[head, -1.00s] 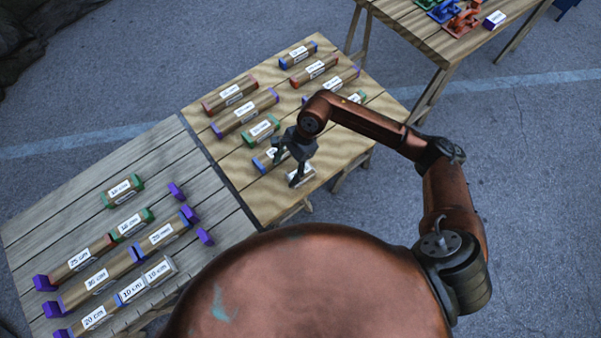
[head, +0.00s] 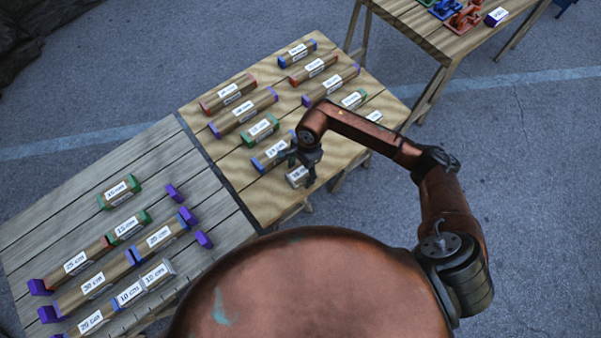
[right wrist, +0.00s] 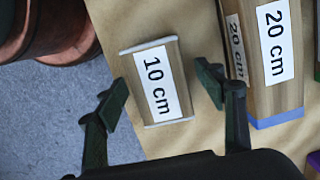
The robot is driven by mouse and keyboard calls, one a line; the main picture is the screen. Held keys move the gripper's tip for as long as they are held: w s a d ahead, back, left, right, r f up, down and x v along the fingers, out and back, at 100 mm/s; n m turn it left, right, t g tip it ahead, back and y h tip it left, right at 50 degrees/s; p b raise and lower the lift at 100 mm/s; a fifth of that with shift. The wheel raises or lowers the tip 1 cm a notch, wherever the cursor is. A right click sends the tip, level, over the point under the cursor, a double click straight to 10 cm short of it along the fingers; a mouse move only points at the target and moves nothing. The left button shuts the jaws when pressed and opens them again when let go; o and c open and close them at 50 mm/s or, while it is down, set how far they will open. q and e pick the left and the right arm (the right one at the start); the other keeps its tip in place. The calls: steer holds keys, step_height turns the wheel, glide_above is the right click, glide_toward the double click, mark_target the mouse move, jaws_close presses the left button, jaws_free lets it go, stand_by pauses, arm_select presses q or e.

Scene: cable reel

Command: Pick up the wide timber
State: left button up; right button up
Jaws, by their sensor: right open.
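Several labelled timbers lie on the two plank tables; the task does not say by label which is the wide one. A short 10 cm timber with pale grey ends (right wrist: 157,84) lies between my right fingers in the right wrist view. It is partly hidden by the gripper in the head view (head: 294,178). My right gripper (right wrist: 160,96) is open, with one finger on each side of this timber and no visible grip on it. In the head view the right gripper (head: 304,168) is over the table's near edge. My left gripper is not in view.
A 20 cm timber with a blue end (right wrist: 272,60) lies just right of the right finger. The lighter table (head: 228,168) holds several other timbers. The grey table (head: 60,217) holds rows of timbers and purple blocks. Another table (head: 425,25) stands at the top right.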

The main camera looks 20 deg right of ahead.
steer(key=shift+c, duration=0.5)
steer(key=c, duration=1.1)
steer(key=shift+r, duration=0.1)
steer(key=shift+c, duration=0.5)
steer(key=shift+r, duration=0.1)
